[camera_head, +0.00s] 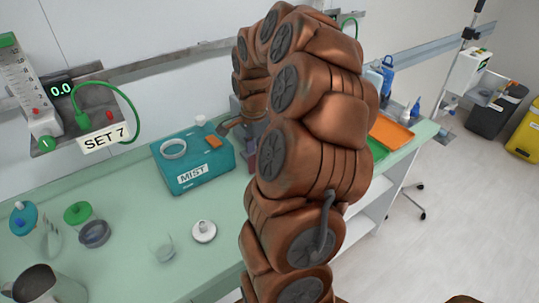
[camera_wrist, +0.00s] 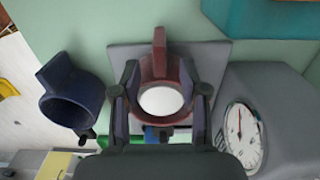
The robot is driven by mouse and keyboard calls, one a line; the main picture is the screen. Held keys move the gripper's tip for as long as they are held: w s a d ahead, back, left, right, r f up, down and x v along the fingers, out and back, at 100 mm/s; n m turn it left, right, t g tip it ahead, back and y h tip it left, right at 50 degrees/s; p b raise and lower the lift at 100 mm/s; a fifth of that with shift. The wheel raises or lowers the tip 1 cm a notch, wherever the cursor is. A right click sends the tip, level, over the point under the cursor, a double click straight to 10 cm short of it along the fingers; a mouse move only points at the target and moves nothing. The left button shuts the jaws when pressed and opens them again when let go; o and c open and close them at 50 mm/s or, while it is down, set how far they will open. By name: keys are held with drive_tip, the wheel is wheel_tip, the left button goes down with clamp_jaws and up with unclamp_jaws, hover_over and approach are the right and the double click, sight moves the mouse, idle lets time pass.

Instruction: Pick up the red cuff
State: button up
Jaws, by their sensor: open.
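The red cuff (camera_wrist: 160,50), a dark red ring with an upright tab, stands on a grey plate (camera_wrist: 216,56) in the wrist view. My gripper (camera_wrist: 161,78) is open, with one finger on each side of the cuff's ring. I cannot tell whether either finger touches it. A white round surface shows through the ring. In the head view my copper-coloured arm covers most of this spot, and the fingers cannot be made out there.
A dark blue cuff (camera_wrist: 70,98) lies left of my gripper, and a grey box with a dial (camera_wrist: 240,128) stands close on the right. The teal MIST box (camera_head: 190,160) is left of my arm. Jars stand on the green counter (camera_head: 130,235); an orange tray (camera_head: 392,132) is at right.

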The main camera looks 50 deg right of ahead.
drive_tip(key=shift+f+p, duration=0.6)
drive_tip(key=shift+f, duration=1.7)
clamp_jaws()
